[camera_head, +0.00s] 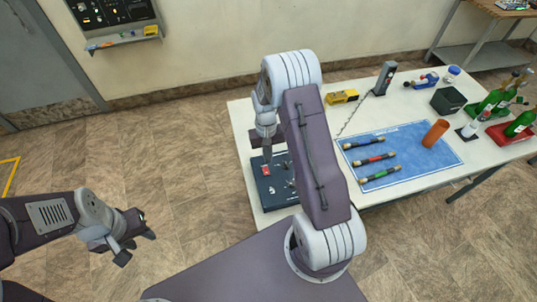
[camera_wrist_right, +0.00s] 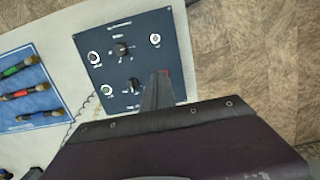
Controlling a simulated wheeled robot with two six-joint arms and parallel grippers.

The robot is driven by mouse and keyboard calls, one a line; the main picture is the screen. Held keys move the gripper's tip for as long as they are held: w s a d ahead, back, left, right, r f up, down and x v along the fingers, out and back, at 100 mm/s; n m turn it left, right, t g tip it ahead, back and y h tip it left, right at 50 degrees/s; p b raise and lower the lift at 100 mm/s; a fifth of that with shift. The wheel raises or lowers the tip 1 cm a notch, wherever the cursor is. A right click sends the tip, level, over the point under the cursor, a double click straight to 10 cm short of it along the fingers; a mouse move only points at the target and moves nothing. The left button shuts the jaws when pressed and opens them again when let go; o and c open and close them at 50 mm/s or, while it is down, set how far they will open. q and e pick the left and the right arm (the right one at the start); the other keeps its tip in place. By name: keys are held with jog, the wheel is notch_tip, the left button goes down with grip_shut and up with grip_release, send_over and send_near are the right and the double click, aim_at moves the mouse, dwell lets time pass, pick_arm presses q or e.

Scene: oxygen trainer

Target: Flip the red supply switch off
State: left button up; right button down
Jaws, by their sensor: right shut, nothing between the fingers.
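The dark blue control panel (camera_head: 265,188) lies at the near left of the white table. The red supply switch (camera_head: 266,170) is on its upper left part in the head view. My right gripper (camera_head: 267,157) is shut and empty, pointing down at the switch; I cannot tell whether it touches. In the right wrist view the gripper (camera_wrist_right: 160,76) reaches over the panel (camera_wrist_right: 140,30) and mostly hides the switch, leaving a sliver of red (camera_wrist_right: 165,72). The switch's position cannot be read. My left gripper (camera_head: 138,244) is open and empty, off the table at left.
Black knobs (camera_wrist_right: 121,50) and round fittings sit close to the switch on the panel. A blue mat (camera_head: 410,171) with several banded cylinders and an orange cup (camera_head: 435,133) lies right of my right arm. Green bottles (camera_head: 520,122) stand at far right. Floor at left is clear.

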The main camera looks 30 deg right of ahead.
notch_tip(320, 180, up, 3)
jog(key=shift+f, duration=0.1)
dwell(0.3)
jog(key=shift+w, duration=0.15)
